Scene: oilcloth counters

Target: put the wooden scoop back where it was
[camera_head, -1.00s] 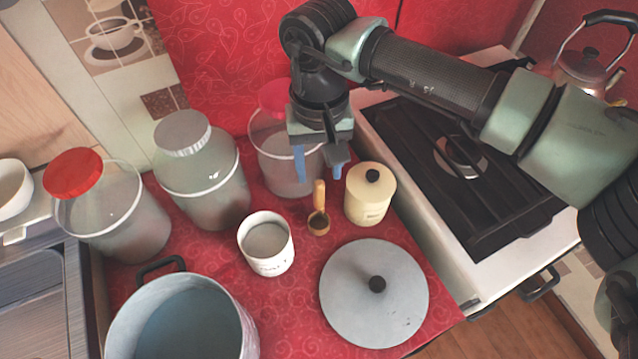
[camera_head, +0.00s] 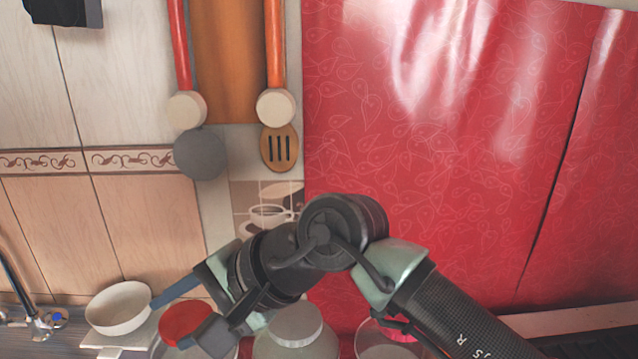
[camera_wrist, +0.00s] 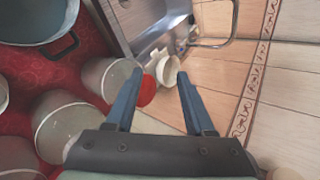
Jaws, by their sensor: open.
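The wooden scoop shows in neither the head view nor the wrist view now. My gripper (camera_head: 168,323) is open and empty, at the lower left of the head view, over the red-lidded jar (camera_head: 187,318). In the wrist view my gripper (camera_wrist: 160,74) has its two blue fingers spread, pointing toward the white bowl (camera_wrist: 168,68) with the red lid (camera_wrist: 147,90) just below. Nothing is between the fingers.
A silver-lidded jar (camera_head: 295,326) and a pink-lidded jar (camera_head: 390,336) stand near my arm. The sink (camera_wrist: 135,25) and a large pot (camera_wrist: 35,22) show in the wrist view.

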